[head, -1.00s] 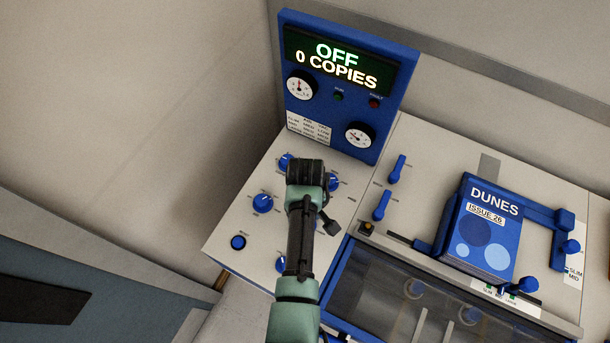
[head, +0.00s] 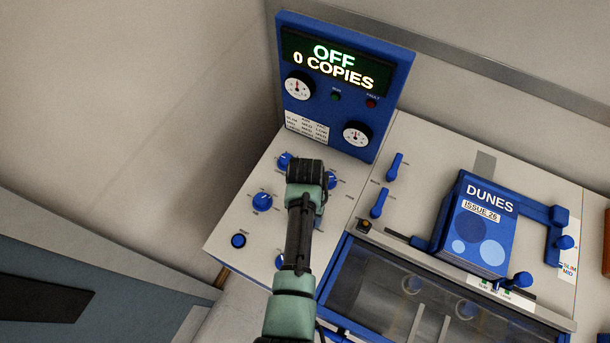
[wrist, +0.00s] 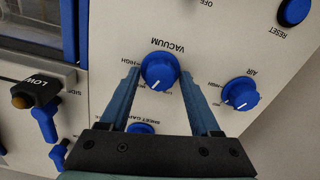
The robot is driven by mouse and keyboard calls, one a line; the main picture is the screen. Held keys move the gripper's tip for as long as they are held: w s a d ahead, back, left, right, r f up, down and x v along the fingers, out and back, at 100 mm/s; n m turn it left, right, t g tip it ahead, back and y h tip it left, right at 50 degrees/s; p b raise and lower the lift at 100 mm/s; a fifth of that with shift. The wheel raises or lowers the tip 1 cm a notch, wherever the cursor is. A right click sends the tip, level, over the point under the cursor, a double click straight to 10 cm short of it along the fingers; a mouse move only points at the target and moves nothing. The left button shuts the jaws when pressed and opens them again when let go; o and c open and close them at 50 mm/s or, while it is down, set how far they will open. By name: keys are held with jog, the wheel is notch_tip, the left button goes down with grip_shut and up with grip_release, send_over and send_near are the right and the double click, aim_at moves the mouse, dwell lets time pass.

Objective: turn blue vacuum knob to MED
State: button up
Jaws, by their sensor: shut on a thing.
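The blue vacuum knob (wrist: 160,66) is round, with VACUUM printed beside it in the wrist view. My gripper (wrist: 159,74) has one finger on each side of the knob and is shut on it. A white mark on the knob points to the lower left of the wrist view. HIGH is printed at the knob's left. The lower labels are partly covered or too small, so I cannot tell which setting the mark meets.
The air knob (wrist: 240,93) and RESET button (wrist: 295,12) are on one side, the sheet gap knob (wrist: 141,128) below. A display (head: 340,67) reads OFF, 0 COPIES. A blue DUNES stack (head: 478,225) sits at right, by a clear-covered bay (head: 375,275).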

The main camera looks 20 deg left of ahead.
jog(key=shift+m, duration=0.6)
jog(key=o, duration=1.1)
jog(key=shift+c, duration=0.2)
jog(key=shift+r, duration=0.15)
notch_tip(320, 180, up, 13)
jog(key=b, duration=0.1)
jog(key=shift+b, duration=0.35)
